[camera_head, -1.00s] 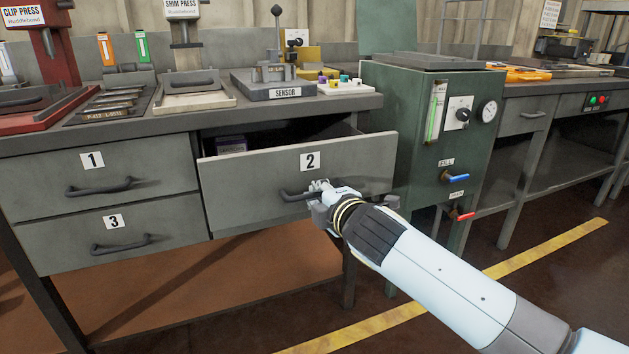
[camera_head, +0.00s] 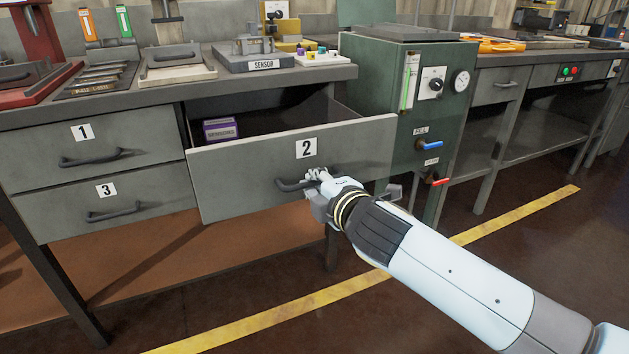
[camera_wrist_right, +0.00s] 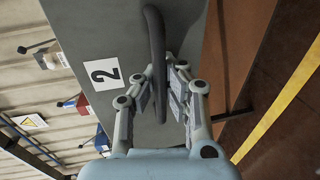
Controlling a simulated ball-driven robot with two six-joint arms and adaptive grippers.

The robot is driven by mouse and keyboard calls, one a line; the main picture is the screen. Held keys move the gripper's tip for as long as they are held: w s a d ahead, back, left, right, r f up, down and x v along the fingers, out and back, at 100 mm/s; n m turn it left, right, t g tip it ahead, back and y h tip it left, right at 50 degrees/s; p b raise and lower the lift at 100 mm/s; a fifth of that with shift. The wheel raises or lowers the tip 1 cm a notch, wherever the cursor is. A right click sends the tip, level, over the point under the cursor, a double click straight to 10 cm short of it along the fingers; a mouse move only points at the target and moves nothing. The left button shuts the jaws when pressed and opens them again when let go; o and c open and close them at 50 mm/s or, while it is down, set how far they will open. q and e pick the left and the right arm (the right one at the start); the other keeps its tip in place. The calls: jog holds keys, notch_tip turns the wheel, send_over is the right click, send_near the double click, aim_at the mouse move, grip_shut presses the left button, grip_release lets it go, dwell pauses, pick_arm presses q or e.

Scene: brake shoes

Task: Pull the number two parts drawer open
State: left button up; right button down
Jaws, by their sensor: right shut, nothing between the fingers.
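The number two drawer (camera_head: 238,178) is grey with a white "2" label (camera_head: 306,148). In the head view it stands well out from the bench, with its inside showing. Its dark bar handle (camera_head: 290,186) is on the front, below the label. My right gripper (camera_head: 317,180) is at the right part of this handle and is shut. In the right wrist view the fingers (camera_wrist_right: 160,90) reach up along both sides of the handle (camera_wrist_right: 155,35), and the "2" label lies to their left. The exact finger contact is hard to tell. My left gripper is not in view.
A purple box (camera_head: 219,129) lies inside the drawer. Closed drawers 1 (camera_head: 60,150) and 3 (camera_head: 70,210) are to the left. A green cabinet (camera_head: 385,90) with blue and red valve levers stands close at the right. The floor in front is clear.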

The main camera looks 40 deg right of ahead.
jog(key=c, duration=1.4)
grip_release()
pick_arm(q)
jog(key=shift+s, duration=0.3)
pick_arm(e)
jog(key=v, duration=1.2)
jog(key=shift+d, duration=0.1)
